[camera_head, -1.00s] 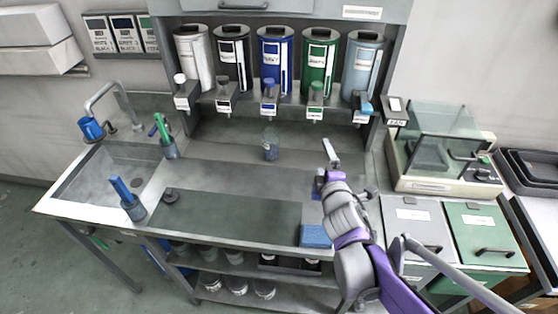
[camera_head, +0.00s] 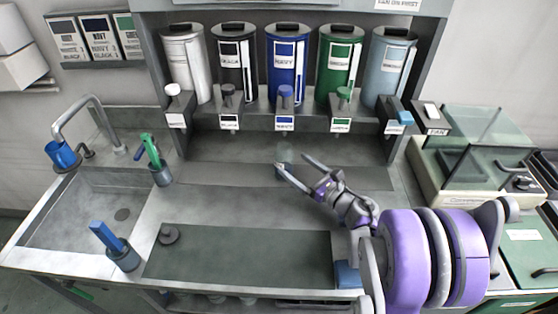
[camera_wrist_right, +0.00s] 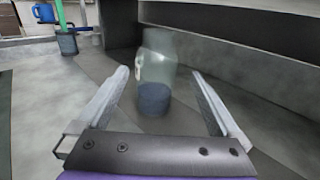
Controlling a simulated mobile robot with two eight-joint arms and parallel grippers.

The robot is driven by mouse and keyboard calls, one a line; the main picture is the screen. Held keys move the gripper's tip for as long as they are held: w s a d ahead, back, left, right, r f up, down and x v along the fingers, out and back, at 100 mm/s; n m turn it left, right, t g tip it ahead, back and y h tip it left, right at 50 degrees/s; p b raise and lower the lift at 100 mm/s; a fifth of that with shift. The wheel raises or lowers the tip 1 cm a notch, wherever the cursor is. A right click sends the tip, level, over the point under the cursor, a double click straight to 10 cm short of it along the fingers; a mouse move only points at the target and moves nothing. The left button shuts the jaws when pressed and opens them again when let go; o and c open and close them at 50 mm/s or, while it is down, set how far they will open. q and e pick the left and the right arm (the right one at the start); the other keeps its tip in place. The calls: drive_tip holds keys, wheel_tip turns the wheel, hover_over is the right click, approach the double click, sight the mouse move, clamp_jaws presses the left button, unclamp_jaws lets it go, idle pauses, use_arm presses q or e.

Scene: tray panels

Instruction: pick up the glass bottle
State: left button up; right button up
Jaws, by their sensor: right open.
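The glass bottle (camera_wrist_right: 157,68) is clear with a dark blue lower part and stands upright on the counter. In the right wrist view it is ahead of my right gripper (camera_wrist_right: 165,105), between the lines of the two fingers. In the head view the bottle (camera_head: 284,156) is small and faint, partly hidden by a finger, below the middle of the dispenser row. My right gripper (camera_head: 297,170) is open, its fingers spread towards the bottle. I cannot tell how far the fingers reach past it. My left gripper is not in view.
A row of canisters (camera_head: 287,62) with spouts overhangs the back of the counter. A sink (camera_head: 85,212) is at the left, with a green-handled tool in a cup (camera_head: 161,176) and a blue-handled one (camera_head: 123,256). A dark mat (camera_head: 240,256) lies in front.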

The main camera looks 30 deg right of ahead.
sight(277, 154)
drive_tip(key=x, duration=0.3)
drive_tip(key=shift+p+x, duration=0.4)
drive_tip(key=shift+x, duration=2.3)
drive_tip(key=shift+a+f, duration=0.1)
drive_tip(key=shift+a, duration=0.05)
clamp_jaws()
